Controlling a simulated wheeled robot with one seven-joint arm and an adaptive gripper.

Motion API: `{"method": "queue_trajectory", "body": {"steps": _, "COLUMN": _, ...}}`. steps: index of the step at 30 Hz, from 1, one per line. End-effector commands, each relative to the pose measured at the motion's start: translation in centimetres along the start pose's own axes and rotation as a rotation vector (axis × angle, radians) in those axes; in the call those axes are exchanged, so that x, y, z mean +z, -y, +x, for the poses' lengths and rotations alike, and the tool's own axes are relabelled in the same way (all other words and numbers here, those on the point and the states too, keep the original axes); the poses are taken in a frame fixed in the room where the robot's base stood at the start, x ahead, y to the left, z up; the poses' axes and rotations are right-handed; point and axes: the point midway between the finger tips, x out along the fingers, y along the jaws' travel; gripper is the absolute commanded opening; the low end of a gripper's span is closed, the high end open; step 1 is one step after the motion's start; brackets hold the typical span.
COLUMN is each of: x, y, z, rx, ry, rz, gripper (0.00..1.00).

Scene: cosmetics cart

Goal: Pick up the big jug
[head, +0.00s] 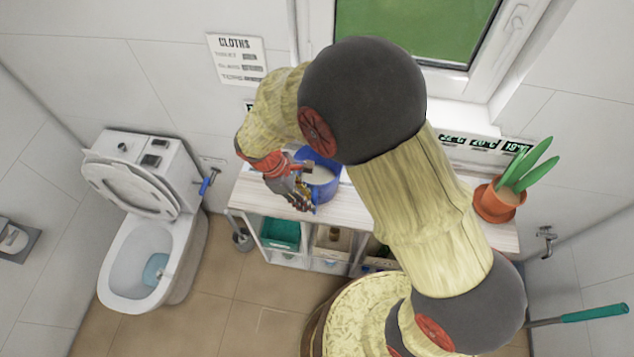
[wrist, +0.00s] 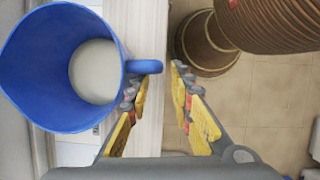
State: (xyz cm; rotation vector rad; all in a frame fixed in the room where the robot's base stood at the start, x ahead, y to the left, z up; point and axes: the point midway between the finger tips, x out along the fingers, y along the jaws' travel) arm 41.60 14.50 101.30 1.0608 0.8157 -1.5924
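The big jug is a blue, open-topped jug (head: 325,190) on the white shelf top below the window. My gripper (wrist: 160,80) is open with a narrow gap. The left fingertip overlaps the handle's lower edge in the picture; I cannot tell whether they touch. In the head view my gripper (head: 298,198) is at the jug's front left, and my arm hides part of the surroundings.
The shelf unit's white top (head: 350,209) holds the jug, with bins (head: 280,233) beneath. A potted plant (head: 497,203) stands at its right end. A toilet (head: 150,235) is at the left. A green-handled tool (head: 595,313) is at the right. Tiled floor shows between.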

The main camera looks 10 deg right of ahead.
Motion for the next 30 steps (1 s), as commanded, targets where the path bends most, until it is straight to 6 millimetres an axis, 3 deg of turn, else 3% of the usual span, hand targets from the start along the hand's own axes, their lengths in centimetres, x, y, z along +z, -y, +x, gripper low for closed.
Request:
{"method": "queue_trajectory", "body": {"steps": 3, "x": 0.0, "y": 0.0, "z": 1.4, "rx": -0.002, "ry": 0.001, "rz": 0.001, "gripper": 0.22}}
{"method": "queue_trajectory", "body": {"steps": 11, "x": -0.1, "y": -0.1, "z": 2.8, "rx": -0.002, "ry": 0.0, "rz": 0.002, "gripper": 0.22}}
{"method": "queue_trajectory", "body": {"steps": 20, "x": -0.3, "y": -0.3, "z": 6.8, "rx": -0.002, "ry": 0.0, "rz": 0.002, "gripper": 0.22}}
{"method": "queue_trajectory", "body": {"steps": 27, "x": -0.4, "y": -0.3, "z": 7.0, "rx": 0.0, "ry": -0.002, "rz": 0.002, "gripper": 0.22}}
{"method": "queue_trajectory", "body": {"steps": 30, "x": -0.4, "y": -0.3, "z": 7.0, "rx": 0.0, "ry": -0.002, "rz": 0.002, "gripper": 0.17}}
